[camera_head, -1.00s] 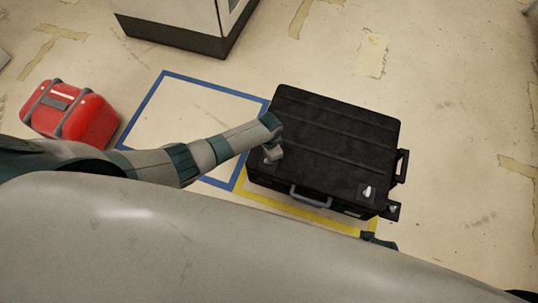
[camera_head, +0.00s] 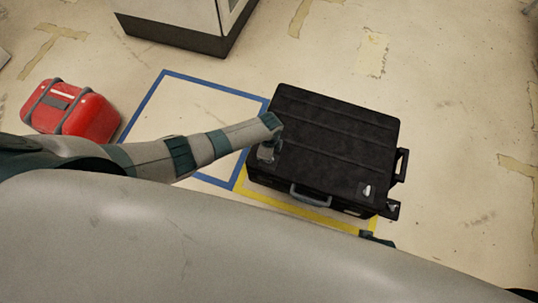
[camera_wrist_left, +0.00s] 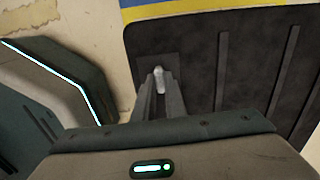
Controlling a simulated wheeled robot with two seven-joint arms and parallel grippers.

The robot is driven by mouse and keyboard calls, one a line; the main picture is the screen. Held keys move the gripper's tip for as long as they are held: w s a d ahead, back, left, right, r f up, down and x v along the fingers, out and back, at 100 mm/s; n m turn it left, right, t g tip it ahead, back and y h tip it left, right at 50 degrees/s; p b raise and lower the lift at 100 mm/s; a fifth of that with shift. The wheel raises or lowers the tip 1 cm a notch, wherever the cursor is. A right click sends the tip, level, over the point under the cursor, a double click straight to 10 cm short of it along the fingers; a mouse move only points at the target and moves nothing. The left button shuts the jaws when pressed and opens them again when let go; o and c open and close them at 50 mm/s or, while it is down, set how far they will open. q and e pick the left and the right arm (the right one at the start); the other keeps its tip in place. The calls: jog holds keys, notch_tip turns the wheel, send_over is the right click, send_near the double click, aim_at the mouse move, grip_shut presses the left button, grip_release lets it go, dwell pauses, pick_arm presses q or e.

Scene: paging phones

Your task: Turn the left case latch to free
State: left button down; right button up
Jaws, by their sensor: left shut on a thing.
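The black case (camera_head: 330,135) lies flat on the floor, its lid shut, and it also shows in the left wrist view (camera_wrist_left: 260,60). The left latch (camera_wrist_left: 158,76) is a small light metal piece on a dark plate near the case's edge. My left gripper (camera_head: 267,152) is over the case's left front corner; in the left wrist view its fingers (camera_wrist_left: 160,88) are closed around the latch. In the head view the gripper hides the left latch. The right latch (camera_head: 367,190) shows as a pale piece at the right front corner.
A grey handle (camera_head: 310,197) is on the case's front side, and a black handle (camera_head: 402,165) on its right. The case stands by yellow floor tape (camera_head: 285,212). The blue-taped square (camera_head: 165,73) to the left is empty. A red case (camera_head: 90,117) lies farther left, a cabinet (camera_head: 175,30) behind.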

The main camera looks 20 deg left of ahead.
jog(key=shift+w+r, duration=0.1)
jog(key=shift+r, duration=0.05)
dwell(0.3)
pick_arm(q)
jog(key=c, duration=1.8)
grip_release()
pick_arm(e)
jog(key=shift+s, duration=0.2)
pick_arm(q)
jog(key=shift+r, duration=0.1)
